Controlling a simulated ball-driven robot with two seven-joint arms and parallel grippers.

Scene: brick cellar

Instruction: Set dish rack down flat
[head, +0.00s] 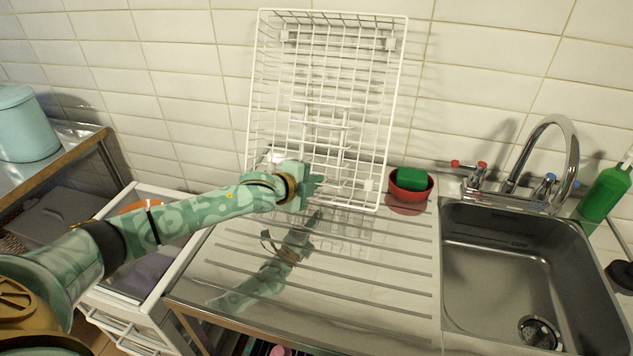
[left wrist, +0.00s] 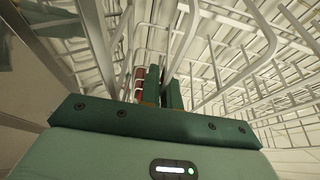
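The dish rack (head: 338,82) is a white wire rack. It stands on edge, tilted back, at the rear of the metal draining board (head: 270,300), its wire bottom facing outward. My left gripper (head: 316,184) is at the rack's lower part, left of its middle. In the left wrist view the rack's wires (left wrist: 262,60) surround my left gripper (left wrist: 163,90). Its dark green fingers look close together near a wire; whether they close on it cannot be made out. My right gripper is not in view.
A red bowl (head: 409,188) with a green sponge (head: 412,179) stands right of the rack. A sink (head: 515,270), a tap (head: 570,150) and a green bottle (head: 606,192) are further right. A white drawer unit (head: 150,300) stands left. The front of the draining board is clear.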

